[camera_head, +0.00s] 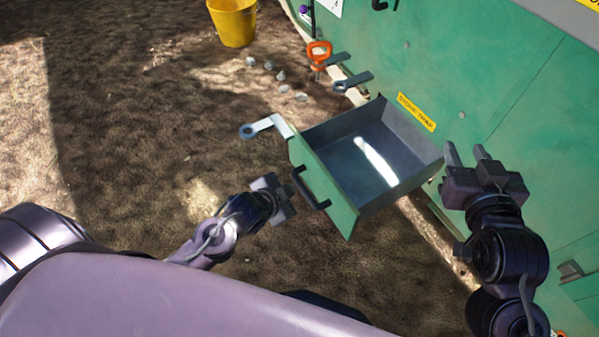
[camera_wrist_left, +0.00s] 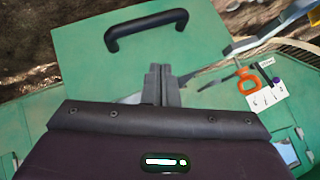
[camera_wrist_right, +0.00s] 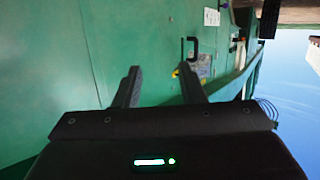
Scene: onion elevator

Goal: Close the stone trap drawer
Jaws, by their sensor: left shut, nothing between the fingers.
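The stone trap drawer (camera_head: 325,190) is pulled out from the green machine in the head view. Its grey tray is empty apart from a bright patch of light. A black handle (camera_head: 311,188) is on its green front and also shows in the left wrist view (camera_wrist_left: 146,27). My left gripper (camera_head: 290,202) is shut and empty, close to the drawer front beside the handle; contact cannot be told. In the left wrist view its fingertips (camera_wrist_left: 160,70) are together over the green panel. My right gripper (camera_head: 466,152) is open and empty, right of the drawer by the machine wall.
A yellow label (camera_head: 416,112) is on the green machine wall (camera_head: 480,70) above the drawer. A metal latch arm (camera_head: 268,125) sticks out near the drawer's far corner. An orange-handled tool (camera_head: 318,53), several small stones (camera_head: 268,65) and a yellow bucket (camera_head: 233,22) are farther back.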

